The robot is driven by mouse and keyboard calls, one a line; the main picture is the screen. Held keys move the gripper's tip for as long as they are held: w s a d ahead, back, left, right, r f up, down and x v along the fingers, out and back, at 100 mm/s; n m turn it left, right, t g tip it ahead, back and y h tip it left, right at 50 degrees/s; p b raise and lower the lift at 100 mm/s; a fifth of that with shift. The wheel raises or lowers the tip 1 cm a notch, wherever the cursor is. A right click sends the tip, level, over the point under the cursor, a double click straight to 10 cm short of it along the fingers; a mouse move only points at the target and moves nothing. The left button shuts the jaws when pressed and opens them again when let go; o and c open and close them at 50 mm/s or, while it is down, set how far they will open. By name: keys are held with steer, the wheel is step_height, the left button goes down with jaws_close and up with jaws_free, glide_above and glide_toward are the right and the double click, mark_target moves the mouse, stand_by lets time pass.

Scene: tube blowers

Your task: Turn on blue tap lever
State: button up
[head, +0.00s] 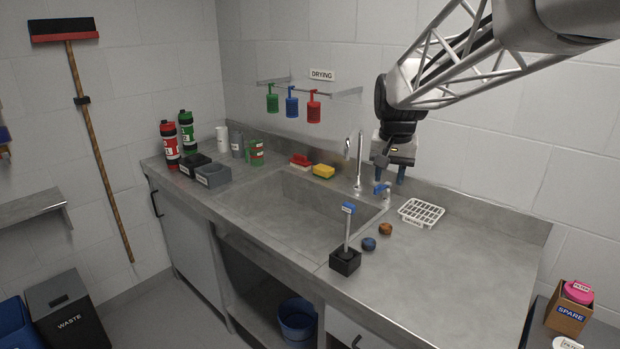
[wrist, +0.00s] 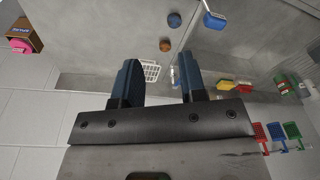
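The blue tap lever (head: 382,187) sits on a small fitting at the back of the counter, right of the sink's tall metal tap (head: 358,165). My gripper (head: 390,178) is just above the lever, pointing down, with its blue fingers apart and nothing seen between them. In the wrist view, the open fingers of my gripper (wrist: 162,72) frame a gap. The lever (wrist: 174,71) appears small there, beside the right finger and beyond the fingertips. I cannot tell the exact height gap, and no contact is clear.
A white rack (head: 421,212) lies right of the lever. A blue-topped brush (head: 348,209) stands upright in a black holder (head: 345,262) at the sink's right. Two round pieces, blue (head: 369,244) and brown (head: 385,229), lie nearby. The front right counter is clear.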

steer(key=w+d+f+m, duration=0.1)
steer(key=w+d+f, duration=0.1)
steer(key=w, duration=0.9)
steer(key=w+d+f+m, duration=0.2)
steer(key=w+d+f, duration=0.1)
steer(key=w, duration=0.8)
steer(key=m+g, duration=0.2)
glide_above(378, 186)
steer(key=f, duration=1)
steer(key=shift+s+a+f, duration=0.15)
steer(key=shift+s+f, duration=0.05)
steer(key=shift+s, duration=0.1)
steer(key=shift+w+d+f, duration=0.2)
steer(key=shift+w+f, duration=0.1)
steer(key=shift+w, duration=0.1)
steer(key=shift+f, duration=0.1)
steer(key=shift+f, duration=3.85)
steer(key=shift+c, duration=0.3)
jaws_close()
